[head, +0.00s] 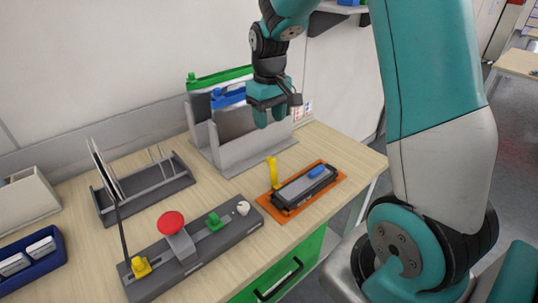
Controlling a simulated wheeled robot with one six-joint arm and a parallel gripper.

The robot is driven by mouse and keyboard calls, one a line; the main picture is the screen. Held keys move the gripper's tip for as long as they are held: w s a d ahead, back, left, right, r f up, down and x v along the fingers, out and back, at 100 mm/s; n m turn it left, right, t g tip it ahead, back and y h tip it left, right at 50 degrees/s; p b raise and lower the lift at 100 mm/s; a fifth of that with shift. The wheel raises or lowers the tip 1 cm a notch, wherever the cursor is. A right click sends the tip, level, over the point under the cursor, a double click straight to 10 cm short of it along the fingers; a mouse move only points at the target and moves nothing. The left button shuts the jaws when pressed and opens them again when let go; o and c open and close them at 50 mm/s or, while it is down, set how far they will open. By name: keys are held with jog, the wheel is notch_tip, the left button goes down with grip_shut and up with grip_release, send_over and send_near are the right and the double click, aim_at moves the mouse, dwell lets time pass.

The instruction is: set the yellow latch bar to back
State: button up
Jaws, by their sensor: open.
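An upright yellow bar (272,170) stands at the left end of a dark grey device (299,189) on an orange base plate (337,178), near the right end of the table. I take it to be the yellow latch bar. A blue piece (316,171) lies on top of the device. My gripper (270,116) hangs above and behind the bar, fingers pointing down, in front of the file holder. It is open, empty and apart from the bar.
A grey file holder (228,155) with green- and blue-topped folders stands close behind. A grey rail (200,255) with a red knob (171,221), yellow block (141,267), green block (215,221) and white knob (243,208) lies in front. A slotted rack (150,201) stands left.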

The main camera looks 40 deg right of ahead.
aim_at(269, 157)
notch_tip(269, 157, down, 12)
jog(key=shift+p, duration=0.45)
jog(key=shift+r, duration=0.1)
grip_shut()
